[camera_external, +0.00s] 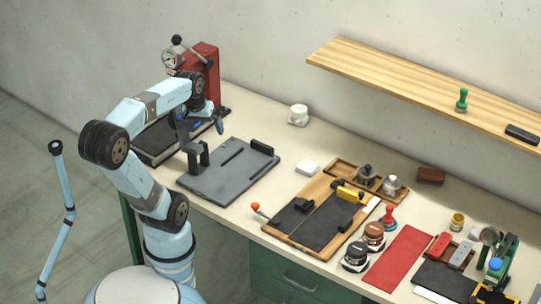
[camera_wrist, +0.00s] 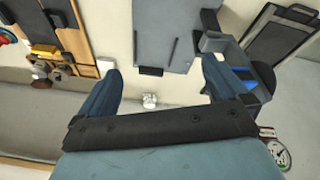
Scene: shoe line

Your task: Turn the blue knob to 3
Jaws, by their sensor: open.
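A round blue knob-like part (camera_external: 494,264) sits on a green stand at the far right in the external view. Its marks are too small to read. My gripper (camera_external: 203,127) is far to its left, above the bench beside the red press, with its jaws apart and nothing between them. In the wrist view my gripper (camera_wrist: 160,88) shows two dark blue fingers spread wide. A bright blue patch (camera_wrist: 243,76) shows beside the right finger, partly hidden, and I cannot tell what it belongs to. The knob on the green stand is not seen in the wrist view.
The red press (camera_external: 208,67) with a gauge stands behind my arm. A grey plate (camera_external: 225,178) with upright brackets lies near my gripper. A small white dial-like piece (camera_external: 298,115) stands behind it. Wooden trays, jars and a red mat (camera_external: 400,257) crowd the right. A wooden shelf (camera_external: 420,85) overhangs.

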